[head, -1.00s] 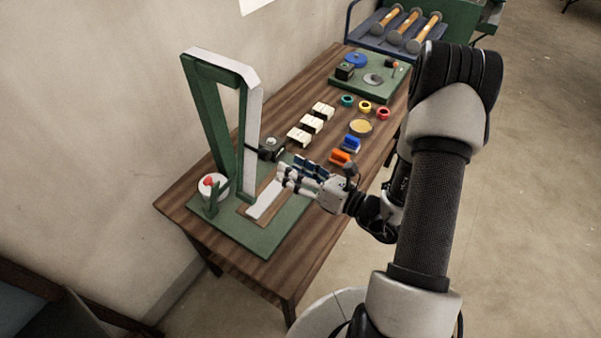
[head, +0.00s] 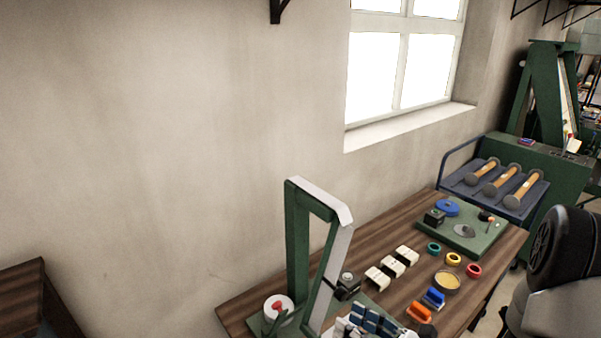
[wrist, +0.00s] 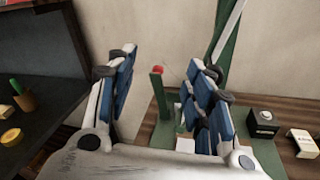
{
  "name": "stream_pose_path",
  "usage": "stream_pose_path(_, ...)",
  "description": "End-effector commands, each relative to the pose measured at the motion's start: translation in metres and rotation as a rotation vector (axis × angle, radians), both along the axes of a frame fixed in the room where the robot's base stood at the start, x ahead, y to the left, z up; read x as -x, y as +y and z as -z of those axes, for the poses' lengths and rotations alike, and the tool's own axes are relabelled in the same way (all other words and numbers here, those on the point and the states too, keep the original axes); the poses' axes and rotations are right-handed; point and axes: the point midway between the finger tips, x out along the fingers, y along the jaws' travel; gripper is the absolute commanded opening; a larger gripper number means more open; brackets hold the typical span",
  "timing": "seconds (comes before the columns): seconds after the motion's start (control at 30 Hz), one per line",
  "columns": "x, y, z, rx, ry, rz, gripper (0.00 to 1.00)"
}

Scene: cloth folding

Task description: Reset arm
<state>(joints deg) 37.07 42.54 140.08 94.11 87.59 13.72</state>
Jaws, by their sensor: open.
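My gripper (wrist: 162,90) is open and empty in the wrist view, its blue-padded fingers spread wide apart. Between and beyond the fingers stands a green post (wrist: 160,105) with a red top. In the head view, the blue finger pads (head: 375,322) show at the bottom edge, in front of the green and white frame (head: 318,250) on the wooden table (head: 253,302). The rest of the gripper is cut off there. Part of my arm shows at the right edge.
A black block (head: 347,284), white blocks (head: 393,268), an orange clip (head: 419,312), a blue clip (head: 433,298), coloured rings (head: 453,258) and a yellow dish (head: 447,281) lie on the table. A dark shelf (wrist: 45,115) is left in the wrist view.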

Motion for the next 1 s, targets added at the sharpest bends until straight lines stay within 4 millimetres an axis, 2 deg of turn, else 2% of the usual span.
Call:
stream_pose_path(0.03, 0.011, 0.022, -0.014, 0.073, -0.056, -0.112, 0.48)
stream_pose_path(0.1, 0.034, 0.050, -0.027, 0.184, -0.129, -0.277, 0.48)
stream_pose_path(0.2, 0.071, 0.079, -0.038, 0.354, -0.236, -0.503, 0.48)
stream_pose_path(0.3, 0.110, 0.095, -0.040, 0.539, -0.352, -0.718, 0.48)
stream_pose_path(0.37, 0.131, 0.098, -0.038, 0.657, -0.425, -0.841, 0.48)
stream_pose_path(0.5, 0.171, 0.088, -0.031, 0.950, -0.604, -1.102, 0.48)
stream_pose_path(0.63, 0.191, 0.064, -0.028, 1.245, -0.778, -1.312, 0.48)
stream_pose_path(0.83, 0.193, 0.018, -0.042, 1.711, -1.026, -1.535, 0.48)
stream_pose_path(1.0, 0.186, -0.006, -0.062, 1.980, -1.149, -1.615, 0.48)
